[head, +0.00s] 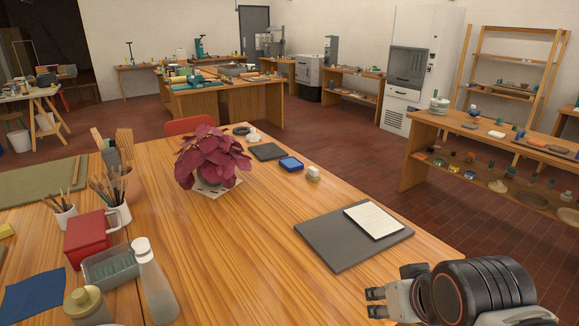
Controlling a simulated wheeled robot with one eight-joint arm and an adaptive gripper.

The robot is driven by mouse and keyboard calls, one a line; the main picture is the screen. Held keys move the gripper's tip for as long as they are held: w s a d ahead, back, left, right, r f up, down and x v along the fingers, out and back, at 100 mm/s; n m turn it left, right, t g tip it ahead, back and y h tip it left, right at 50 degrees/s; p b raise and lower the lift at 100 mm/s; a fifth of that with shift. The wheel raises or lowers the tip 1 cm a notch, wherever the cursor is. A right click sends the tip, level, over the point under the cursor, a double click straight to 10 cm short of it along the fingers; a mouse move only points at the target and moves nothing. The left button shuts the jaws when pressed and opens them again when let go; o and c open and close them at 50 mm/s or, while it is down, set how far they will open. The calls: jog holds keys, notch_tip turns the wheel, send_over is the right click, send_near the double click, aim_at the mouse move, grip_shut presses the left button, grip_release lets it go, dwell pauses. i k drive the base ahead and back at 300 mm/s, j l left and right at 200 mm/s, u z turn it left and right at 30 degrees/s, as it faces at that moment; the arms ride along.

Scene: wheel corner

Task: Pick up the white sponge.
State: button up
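I cannot single out the white sponge with certainty. A small whitish block with a tan top (313,173) stands on the wooden table, right of a blue pad. A flat white rectangular piece (374,220) lies on a dark grey board (335,246) near the table's right edge. A small white block (497,134) lies on the right-hand shelf unit. My gripper (394,287) is at the lower right, by the table's right edge, nearer to me than the grey board. Its fingers look apart, with nothing seen between them.
A red-leaved plant (212,156) stands mid-table. The table's middle front (240,260) is clear. Red tiled floor (440,222) separates the table from the shelf unit (411,165).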

aim_at(312, 175)
jog(key=i+l+z, duration=0.2)
jog(key=l, duration=0.2)
jog(key=l+z, duration=0.25)
jog(key=l, duration=0.15)
jog(key=i+l+z, duration=0.2)
jog(key=l, duration=0.15)
jog(key=i+l+z, duration=0.4)
jog(key=l, duration=0.15)
jog(key=i+l+z, duration=0.65)
jog(key=i+z, duration=0.15)
jog(key=i, duration=0.2)
jog(key=i+j+u, duration=0.15)
jog(key=i+u, duration=0.6)
jog(key=i+l+u, duration=0.1)
jog(key=i+u, duration=0.3)
jog(key=i+l+u, duration=0.15)
jog(key=i+u, duration=0.25)
jog(key=i+j+u, duration=0.15)
jog(key=u, duration=0.3)
jog(key=i+u, duration=0.6)
jog(key=u, duration=0.35)
jog(key=i+l+u, duration=0.15)
jog(key=u, duration=0.3)
jog(key=i+l+u, duration=0.2)
jog(key=u, duration=0.25)
jog(key=i+l, duration=0.05)
jog(key=i, duration=0.05)
